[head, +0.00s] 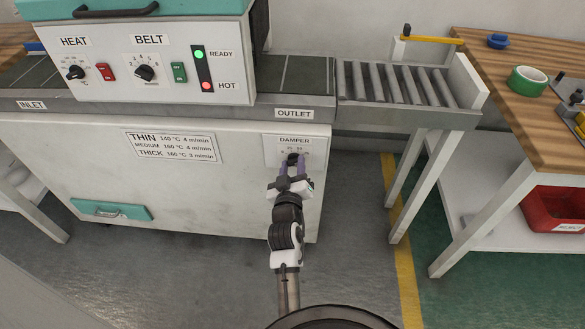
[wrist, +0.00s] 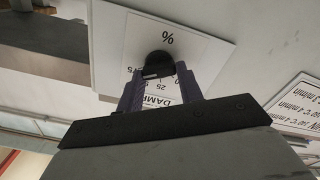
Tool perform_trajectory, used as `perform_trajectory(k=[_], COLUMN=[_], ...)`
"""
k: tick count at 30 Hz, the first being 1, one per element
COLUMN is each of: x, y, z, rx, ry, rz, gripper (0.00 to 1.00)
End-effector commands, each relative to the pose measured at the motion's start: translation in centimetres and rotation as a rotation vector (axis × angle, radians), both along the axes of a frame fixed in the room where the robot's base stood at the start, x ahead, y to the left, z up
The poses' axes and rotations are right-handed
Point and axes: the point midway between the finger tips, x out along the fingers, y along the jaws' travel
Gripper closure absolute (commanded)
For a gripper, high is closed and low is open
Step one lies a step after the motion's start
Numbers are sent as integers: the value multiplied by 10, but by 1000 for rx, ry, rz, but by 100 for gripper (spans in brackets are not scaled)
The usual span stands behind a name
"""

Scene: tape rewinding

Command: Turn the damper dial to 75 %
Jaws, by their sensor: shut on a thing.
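The damper dial is a small black knob (head: 292,158) on a white plate (head: 306,142) labelled DAMPER, on the front of the machine below the OUTLET label. In the wrist view the black knob (wrist: 158,62) shows between the fingertips, with the plate (wrist: 205,48) upside down behind it. My gripper (head: 291,167) is at the plate with its two purple fingers shut on the knob, one on each side; it also shows in the wrist view (wrist: 158,80). I cannot tell the exact setting.
The machine front carries a HEAT knob (head: 76,73), a BELT knob (head: 145,72) and lit READY and HOT lamps. A roller conveyor (head: 395,84) extends right of the outlet. A wooden bench (head: 510,90) stands at the right. The floor before the plate is clear.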

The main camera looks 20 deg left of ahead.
Motion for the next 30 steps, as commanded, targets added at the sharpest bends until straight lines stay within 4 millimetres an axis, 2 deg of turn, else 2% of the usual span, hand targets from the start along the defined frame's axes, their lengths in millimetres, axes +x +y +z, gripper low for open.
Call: perform_trajectory(k=[13,14,18,30], x=[1,1,1,0], y=[0,0,0,0], z=[1,1,1,0], rx=[11,11,10,9], ry=[1,1,1,2], rz=[0,0,0,0], gripper=[86,61,43,42])
